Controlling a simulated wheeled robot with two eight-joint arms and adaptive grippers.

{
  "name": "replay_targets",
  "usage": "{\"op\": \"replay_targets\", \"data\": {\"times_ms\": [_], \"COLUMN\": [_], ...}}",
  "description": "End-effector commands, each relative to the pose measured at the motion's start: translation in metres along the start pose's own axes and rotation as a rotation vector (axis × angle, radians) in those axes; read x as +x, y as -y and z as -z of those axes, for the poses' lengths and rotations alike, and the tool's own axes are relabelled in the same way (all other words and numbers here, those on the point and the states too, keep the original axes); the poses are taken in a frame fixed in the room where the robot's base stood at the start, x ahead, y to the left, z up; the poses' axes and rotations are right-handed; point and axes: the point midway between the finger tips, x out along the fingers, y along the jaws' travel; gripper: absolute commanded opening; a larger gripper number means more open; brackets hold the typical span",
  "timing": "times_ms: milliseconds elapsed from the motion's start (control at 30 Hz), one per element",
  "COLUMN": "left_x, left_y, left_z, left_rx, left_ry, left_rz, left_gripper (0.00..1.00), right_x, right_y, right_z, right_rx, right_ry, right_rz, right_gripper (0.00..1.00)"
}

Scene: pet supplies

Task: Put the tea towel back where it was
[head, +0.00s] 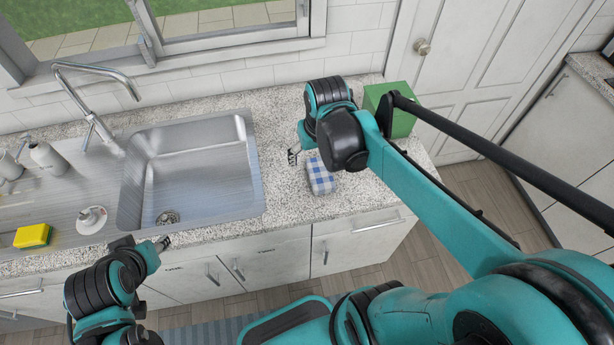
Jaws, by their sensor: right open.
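A folded blue and white checked tea towel (320,177) lies on the speckled countertop (285,202), to the right of the sink. My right gripper (293,156) is open just beyond and left of the towel, above the counter; no towel shows between its fingers. My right wrist hides part of the counter beside the towel. My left gripper (163,243) is low at the counter's front edge, below the sink, away from the towel. Its fingers are too small and angled to tell whether they are open.
The steel sink (255,185) with a tall tap (95,125) is left of the towel. A green box (402,123) stands behind my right arm. A yellow sponge (32,236), a white plug-like item (91,219) and dispensers (45,157) are at left. A door (480,60) is behind.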

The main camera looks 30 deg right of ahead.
Motion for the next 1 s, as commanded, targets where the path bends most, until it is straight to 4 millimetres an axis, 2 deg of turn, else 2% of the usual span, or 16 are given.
{"op": "replay_targets", "data": {"times_ms": [33,100,333,500,833,1000], "left_x": [0.0,0.0,0.0,0.0,0.001,0.022], "left_y": [0.0,0.0,0.0,0.0,0.0,0.0], "left_z": [0.0,0.0,0.0,0.0,-0.001,-0.016], "left_rx": [0.0,0.0,0.0,0.0,0.0,0.0], "left_ry": [0.0,0.0,0.0,0.0,0.0,0.0], "left_rz": [0.0,0.0,0.0,0.0,0.0,0.0], "left_gripper": [0.4,0.4,0.4,0.4,0.4,0.4], "right_x": [-0.007,-0.014,-0.022,-0.022,-0.02,0.005], "right_y": [0.01,0.02,0.043,0.048,0.049,0.049], "right_z": [-0.015,-0.028,-0.062,-0.07,-0.07,-0.076], "right_rx": [-0.024,-0.052,-0.117,-0.134,-0.135,-0.135], "right_ry": [-0.054,-0.132,-0.327,-0.384,-0.389,-0.388], "right_rz": [0.006,0.016,0.05,0.061,0.062,0.062], "right_gripper": [0.79,0.79,0.79,0.79,0.79,0.79]}}
